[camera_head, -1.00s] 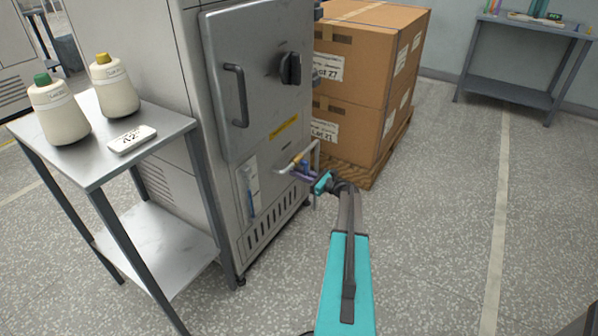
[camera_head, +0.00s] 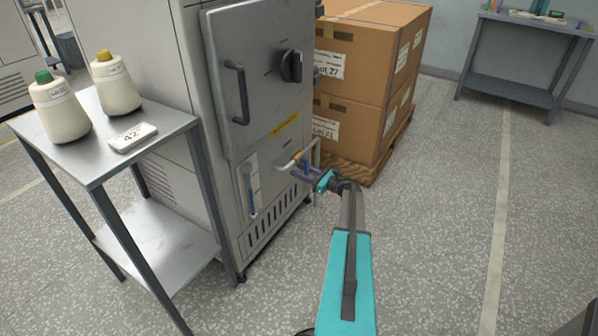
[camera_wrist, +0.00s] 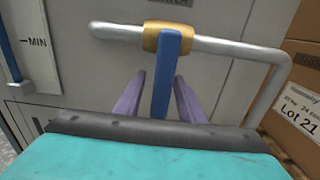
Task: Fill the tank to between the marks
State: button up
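The tank is the grey metal cabinet (camera_head: 222,150) with a fill pipe (camera_head: 284,166) low on its front. In the wrist view, the pipe (camera_wrist: 230,47) carries a brass valve (camera_wrist: 150,36) with a blue lever (camera_wrist: 168,75). My gripper (camera_wrist: 160,80) is open, its purple fingers on either side of the lever. The right finger is close to it; contact is unclear. In the head view, my gripper (camera_head: 303,175) is at the valve. A sight gauge (camera_head: 249,188) is left of it. In the wrist view, blue (camera_wrist: 9,50) shows beside the MIN mark; its top and the upper mark are not visible.
Stacked cartons (camera_head: 362,85) on a pallet (camera_head: 352,171) stand close right of the cabinet. A steel side table (camera_head: 100,165) with two bobbins (camera_head: 60,108) and a small display (camera_head: 133,137) stands left. The floor on the right is clear.

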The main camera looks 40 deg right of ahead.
jog(key=p+v, duration=0.2)
jog(key=v, duration=1.1)
jog(key=shift+f, duration=0.1)
